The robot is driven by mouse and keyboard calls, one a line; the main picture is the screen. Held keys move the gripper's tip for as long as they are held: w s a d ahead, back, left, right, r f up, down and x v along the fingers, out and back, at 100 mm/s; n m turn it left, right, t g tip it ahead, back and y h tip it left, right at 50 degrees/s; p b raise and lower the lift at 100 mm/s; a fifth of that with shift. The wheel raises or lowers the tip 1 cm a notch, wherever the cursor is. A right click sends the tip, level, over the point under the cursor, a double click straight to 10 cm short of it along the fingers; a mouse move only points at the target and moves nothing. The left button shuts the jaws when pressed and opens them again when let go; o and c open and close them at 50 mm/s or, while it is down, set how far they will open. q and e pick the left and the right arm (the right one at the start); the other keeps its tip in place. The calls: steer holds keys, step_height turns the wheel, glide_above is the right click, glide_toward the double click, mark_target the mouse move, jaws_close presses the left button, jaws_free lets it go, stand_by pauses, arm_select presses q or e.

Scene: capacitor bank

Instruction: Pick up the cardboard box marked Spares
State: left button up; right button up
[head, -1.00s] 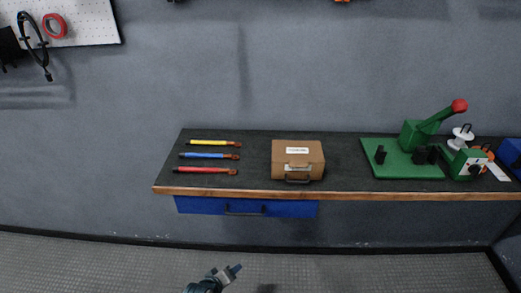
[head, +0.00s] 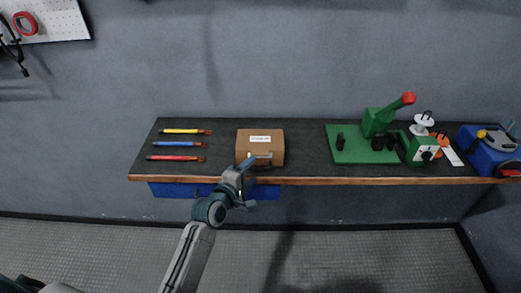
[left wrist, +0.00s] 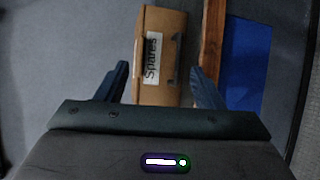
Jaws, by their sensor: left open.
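The brown cardboard box (head: 261,150) sits on the dark workbench, near its front edge, with a white label on it. In the left wrist view the box (left wrist: 149,92) lies ahead between the fingers, and its label reads "Spares". My left gripper (head: 248,173) is at the bench's front edge, just in front of the box's lower left part, partly covering it. In the left wrist view the left gripper (left wrist: 160,85) has its fingers spread on either side of the box, with nothing held. Whether a finger touches the box cannot be told. My right gripper is not in view.
Yellow, blue and red tools (head: 178,144) lie left of the box. A green lever device (head: 365,150), a small green meter (head: 424,150) and a blue device (head: 490,150) stand to the right. The wooden bench edge (head: 330,181) and blue drawer (head: 178,190) are below.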

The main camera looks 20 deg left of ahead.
mark_target(263, 158)
arm_select(q)
steer(key=x, duration=0.1)
steer(key=p+x, duration=0.1)
steer(key=x, duration=0.2)
steer(key=shift+w+a, duration=0.2)
steer(key=shift+a, duration=0.15)
steer(key=shift+w+d+f, duration=0.1)
steer(key=shift+w+f, duration=0.05)
steer(key=shift+w, duration=0.1)
steer(key=shift+s, duration=0.1)
steer(key=shift+c, duration=0.6)
steer(key=c, duration=0.6)
